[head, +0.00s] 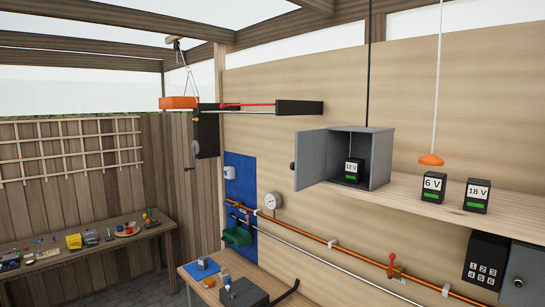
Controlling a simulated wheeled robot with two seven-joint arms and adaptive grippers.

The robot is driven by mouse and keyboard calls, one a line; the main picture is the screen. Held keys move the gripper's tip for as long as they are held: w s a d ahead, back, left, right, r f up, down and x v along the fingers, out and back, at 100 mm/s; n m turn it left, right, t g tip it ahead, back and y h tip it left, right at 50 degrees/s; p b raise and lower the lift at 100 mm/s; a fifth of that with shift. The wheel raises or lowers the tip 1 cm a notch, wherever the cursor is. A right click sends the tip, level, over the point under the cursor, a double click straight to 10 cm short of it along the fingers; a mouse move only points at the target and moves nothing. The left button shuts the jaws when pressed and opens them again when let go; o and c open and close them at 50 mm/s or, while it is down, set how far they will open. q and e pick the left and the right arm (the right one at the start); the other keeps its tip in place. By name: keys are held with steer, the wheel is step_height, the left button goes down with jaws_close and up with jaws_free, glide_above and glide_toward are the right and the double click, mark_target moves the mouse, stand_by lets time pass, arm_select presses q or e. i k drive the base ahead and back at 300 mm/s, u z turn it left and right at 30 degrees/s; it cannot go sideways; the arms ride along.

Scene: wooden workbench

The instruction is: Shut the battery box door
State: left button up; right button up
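The grey battery box (379,160) stands on a wooden shelf on the right side of the wall in the head view. Its door (311,159) is swung open to the left, with a dark round knob (292,166) at its outer edge. A black battery marked 12 V (353,172) stands upright inside the box. Two more batteries, one marked 6 V (433,190) and one marked 18 V (477,197), stand on the shelf to the right, outside the box. Neither of my grippers shows in this view.
An orange pull (431,160) hangs on a white cord above the shelf (520,207). A copper pipe with a red valve handle (392,264) and a gauge (271,202) runs below. Space left of the door looks clear.

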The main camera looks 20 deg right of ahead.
mark_target(309, 166)
steer(key=i, duration=2.35)
steer(key=z, duration=2.7)
